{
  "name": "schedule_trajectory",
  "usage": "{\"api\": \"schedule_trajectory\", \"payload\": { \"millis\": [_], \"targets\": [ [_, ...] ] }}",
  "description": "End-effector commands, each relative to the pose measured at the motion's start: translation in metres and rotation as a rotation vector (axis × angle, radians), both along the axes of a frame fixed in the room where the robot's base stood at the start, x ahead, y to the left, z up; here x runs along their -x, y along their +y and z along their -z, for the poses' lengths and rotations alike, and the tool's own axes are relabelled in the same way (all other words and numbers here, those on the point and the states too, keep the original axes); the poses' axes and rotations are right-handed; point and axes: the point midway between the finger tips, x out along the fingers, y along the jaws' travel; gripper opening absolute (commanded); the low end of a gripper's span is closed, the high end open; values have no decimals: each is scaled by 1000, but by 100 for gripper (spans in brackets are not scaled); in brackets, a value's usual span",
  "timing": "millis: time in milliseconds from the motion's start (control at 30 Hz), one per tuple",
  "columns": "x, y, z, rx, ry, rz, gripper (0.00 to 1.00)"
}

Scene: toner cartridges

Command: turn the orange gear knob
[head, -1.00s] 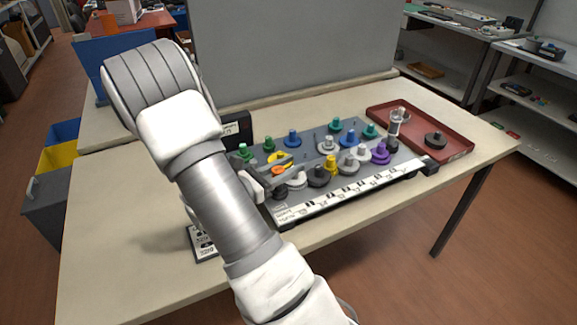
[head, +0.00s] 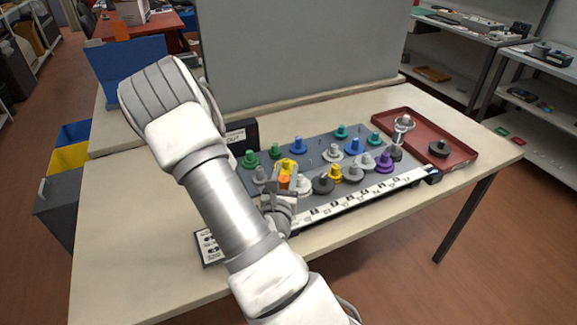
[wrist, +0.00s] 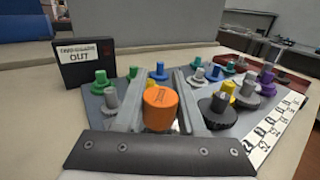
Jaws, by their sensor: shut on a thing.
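The orange gear knob (wrist: 161,107) stands between the two fingers of my gripper (wrist: 163,112) in the wrist view. The fingers are shut on it, one on each side. In the head view the orange knob (head: 284,182) shows as a small patch at the front left of the grey board, partly hidden by my gripper (head: 282,190). Its lower part and gear teeth are hidden, so I cannot tell how it meets the board.
The grey board (head: 315,152) carries several green, blue, yellow, grey and purple gear knobs close around my gripper. A black box marked OUT (wrist: 87,62) stands behind left. A red tray (head: 455,155) with a dark round part (head: 438,148) lies at the right.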

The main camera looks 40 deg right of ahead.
Motion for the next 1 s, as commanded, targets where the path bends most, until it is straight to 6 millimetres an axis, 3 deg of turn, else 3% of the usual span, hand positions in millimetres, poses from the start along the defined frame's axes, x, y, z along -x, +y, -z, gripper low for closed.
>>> {"api": "schedule_trajectory", "payload": {
  "millis": [1000],
  "targets": [
    [-7,14,-1,3,10,-511,0]
  ]
}}
